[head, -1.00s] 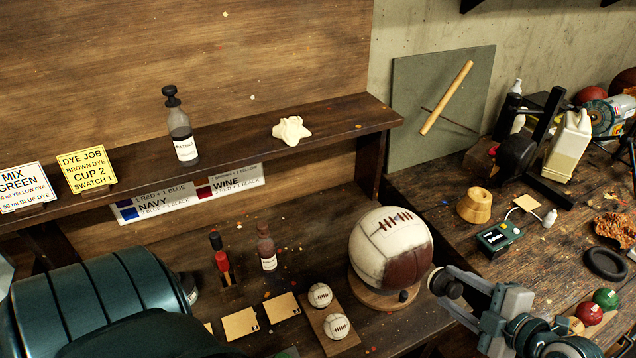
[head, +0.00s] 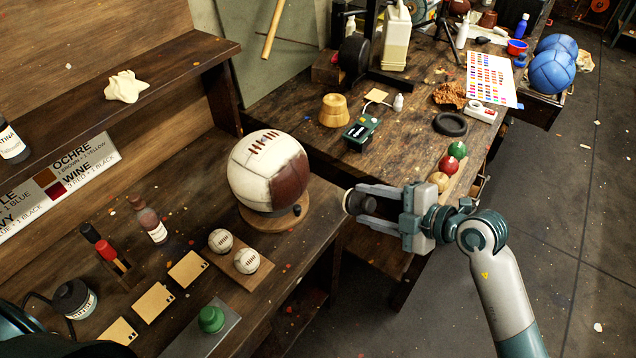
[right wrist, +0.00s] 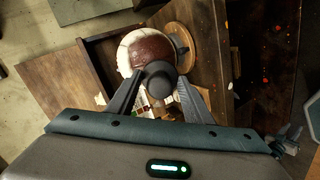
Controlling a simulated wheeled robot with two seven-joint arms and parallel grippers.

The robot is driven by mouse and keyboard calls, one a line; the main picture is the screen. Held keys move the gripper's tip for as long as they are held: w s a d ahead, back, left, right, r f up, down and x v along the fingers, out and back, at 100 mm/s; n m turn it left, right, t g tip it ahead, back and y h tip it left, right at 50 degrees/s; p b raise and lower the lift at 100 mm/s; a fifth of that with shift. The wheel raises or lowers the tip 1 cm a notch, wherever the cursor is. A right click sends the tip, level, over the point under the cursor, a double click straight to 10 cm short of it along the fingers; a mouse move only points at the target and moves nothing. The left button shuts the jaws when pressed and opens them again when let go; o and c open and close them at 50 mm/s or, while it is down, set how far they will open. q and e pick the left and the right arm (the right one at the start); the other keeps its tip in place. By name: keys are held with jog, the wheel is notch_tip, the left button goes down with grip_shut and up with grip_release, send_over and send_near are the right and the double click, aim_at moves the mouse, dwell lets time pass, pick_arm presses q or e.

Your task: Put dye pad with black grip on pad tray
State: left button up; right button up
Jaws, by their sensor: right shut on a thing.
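My right gripper (head: 362,203) is shut on the dye pad with black grip (head: 351,203) and holds it in the air, just off the bench front edge, right of the big ball. The right wrist view shows the round black grip (right wrist: 158,80) between the two fingers; the pad's underside is hidden there. A flat grey tray (head: 197,343), seemingly the pad tray, lies at the bench's near edge, low in the head view. A pad with a green grip (head: 211,319) stands on it.
A white and brown ball (head: 268,171) rests on a round wooden stand. Two small balls sit on a wooden board (head: 249,281) between it and the tray. Tan swatch cards (head: 153,302) and a dye bottle (head: 152,225) lie further left. Open floor is at the right.

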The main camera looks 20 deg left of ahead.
jog(key=s+d+f+b, duration=0.1)
jog(key=d+b, duration=0.2)
jog(key=d, duration=0.4)
jog(key=s+d+f+m+t+b, duration=0.1)
jog(key=d+b, duration=0.3)
jog(key=d, duration=0.4)
jog(key=s+d+f+m+t+h+b, duration=0.1)
jog(key=s+d+f+b, duration=0.2)
jog(key=d, duration=0.5)
jog(key=shift+s+d+b, duration=0.2)
jog(key=shift+s+b, duration=0.05)
jog(key=shift+b, duration=0.35)
jog(key=shift+a, duration=0.1)
